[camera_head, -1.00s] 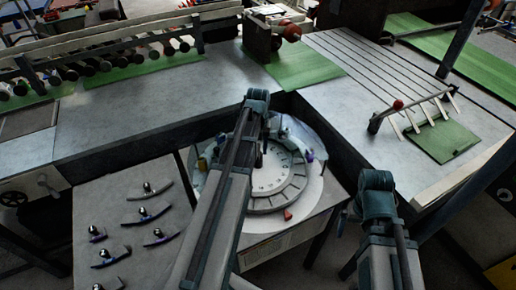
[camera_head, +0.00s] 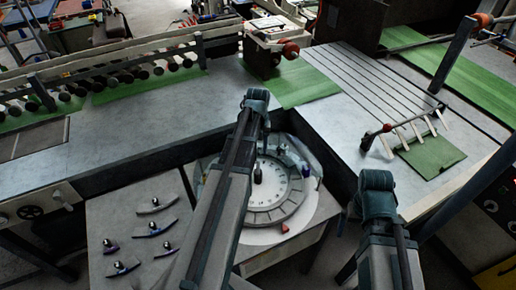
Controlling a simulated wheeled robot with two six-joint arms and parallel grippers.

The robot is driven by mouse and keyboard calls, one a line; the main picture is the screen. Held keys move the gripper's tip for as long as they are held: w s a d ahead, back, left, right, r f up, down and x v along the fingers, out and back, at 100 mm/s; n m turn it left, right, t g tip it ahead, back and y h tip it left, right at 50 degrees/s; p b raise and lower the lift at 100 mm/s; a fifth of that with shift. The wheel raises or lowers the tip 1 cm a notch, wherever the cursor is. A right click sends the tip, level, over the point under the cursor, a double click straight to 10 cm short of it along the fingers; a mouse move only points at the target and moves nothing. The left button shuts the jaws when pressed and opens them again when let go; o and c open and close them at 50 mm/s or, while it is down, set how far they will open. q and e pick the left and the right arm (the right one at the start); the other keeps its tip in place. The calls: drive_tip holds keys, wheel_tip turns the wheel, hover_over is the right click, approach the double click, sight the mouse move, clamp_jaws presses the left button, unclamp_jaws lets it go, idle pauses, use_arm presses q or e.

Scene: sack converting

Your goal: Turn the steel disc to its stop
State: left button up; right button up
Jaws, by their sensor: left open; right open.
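The steel disc (camera_head: 271,206) is a round, pale dial with marks around its face. It lies flat on a round plate on the lower bench, in the middle of the head view. A dark upright post (camera_head: 257,173) stands at its centre. A small red wedge (camera_head: 284,228) sits at its near edge. My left arm crosses in front of the disc and hides its left part. My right arm is to the right of the disc, apart from it in the picture. Neither gripper's fingers can be made out; my arm links hide that area.
Several curved tools (camera_head: 154,227) lie on the lower bench (camera_head: 120,205) left of the disc. A long grey table (camera_head: 150,120) runs behind. A slatted table (camera_head: 350,100) with a green sheet (camera_head: 432,157) is at right. A dark table edge stands close behind the disc.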

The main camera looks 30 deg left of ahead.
use_arm(q)
wheel_tip(320, 180, up, 3)
drive_tip(key=shift+p, duration=1)
use_arm(e)
wheel_tip(320, 180, up, 3)
drive_tip(key=shift+r, duration=0.1)
use_arm(q)
drive_tip(key=o, duration=0.8)
drive_tip(key=shift+n, duration=1.2)
drive_tip(key=shift+o, duration=0.2)
drive_tip(key=n, duration=0.3)
drive_tip(key=shift+r+n, duration=0.1)
drive_tip(key=shift+n, duration=0.2)
drive_tip(key=n, duration=1.1)
drive_tip(key=shift+r+n, duration=0.1)
drive_tip(key=shift+n, duration=0.2)
use_arm(e)
drive_tip(key=shift+r, duration=0.1)
